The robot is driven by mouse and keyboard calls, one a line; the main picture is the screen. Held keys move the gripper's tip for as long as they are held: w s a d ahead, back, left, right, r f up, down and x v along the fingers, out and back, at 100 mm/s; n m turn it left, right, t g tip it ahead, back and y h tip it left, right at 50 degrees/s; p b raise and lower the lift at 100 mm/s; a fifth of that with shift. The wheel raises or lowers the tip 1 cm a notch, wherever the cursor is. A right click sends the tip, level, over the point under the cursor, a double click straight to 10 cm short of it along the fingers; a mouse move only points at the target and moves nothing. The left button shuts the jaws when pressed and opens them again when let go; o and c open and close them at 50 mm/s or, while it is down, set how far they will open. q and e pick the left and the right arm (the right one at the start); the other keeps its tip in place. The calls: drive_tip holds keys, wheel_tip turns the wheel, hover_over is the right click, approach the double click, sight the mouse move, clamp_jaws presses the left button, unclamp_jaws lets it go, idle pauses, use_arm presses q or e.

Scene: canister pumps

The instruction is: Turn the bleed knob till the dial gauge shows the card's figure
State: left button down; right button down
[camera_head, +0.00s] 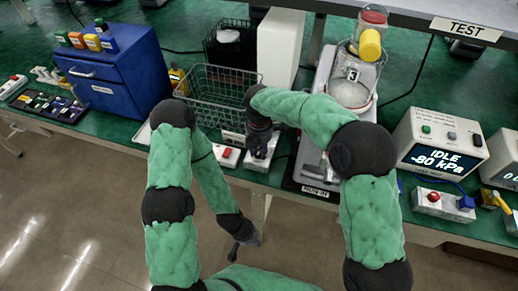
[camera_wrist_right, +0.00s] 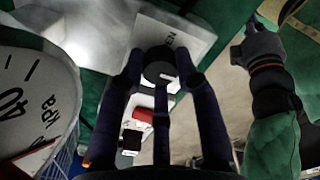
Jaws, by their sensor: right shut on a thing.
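My right gripper (camera_head: 260,148) points down at a small pale block near the bench's front edge. In the right wrist view its fingers (camera_wrist_right: 160,82) are closed around a black round knob (camera_wrist_right: 158,62) on a light grey plate. A large white dial gauge (camera_wrist_right: 35,95) fills the left of that view, with "40" and "kPa" legible; its needle cannot be made out. My left gripper (camera_head: 245,236) hangs low in front of the bench, away from the knob; it also shows in the right wrist view (camera_wrist_right: 255,48). Its fingers are too unclear to judge. I cannot make out the card's figure.
A block with a red button (camera_head: 227,155) sits just left of the right gripper. A wire basket (camera_head: 218,92) stands behind. A canister pump (camera_head: 350,92) is to the right, with a readout box (camera_head: 440,145) showing "IDLE -80 kPa". A blue cabinet (camera_head: 115,75) stands left.

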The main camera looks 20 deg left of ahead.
idle(0.3)
drive_tip(key=m+p, duration=0.3)
drive_tip(key=shift+d+r+p, duration=0.1)
drive_tip(key=shift+r+p, duration=0.1)
drive_tip(key=shift+p, duration=0.15)
drive_tip(key=m+p, duration=0.3)
drive_tip(key=m, duration=0.1)
drive_tip(key=shift+m, duration=0.4)
drive_tip(key=m+p, duration=0.1)
drive_tip(key=m, duration=0.1)
drive_tip(key=shift+f+m, duration=0.1)
drive_tip(key=shift+m, duration=0.2)
drive_tip(key=m+p, duration=0.1)
drive_tip(key=m, duration=0.1)
drive_tip(key=shift+m, duration=0.4)
drive_tip(key=m, duration=0.5)
drive_tip(key=shift+f+p, duration=0.15)
drive_tip(key=shift+p, duration=0.2)
drive_tip(key=shift+m, duration=0.3)
drive_tip(key=c, duration=1.2)
unclamp_jaws()
drive_tip(key=shift+o, duration=0.2)
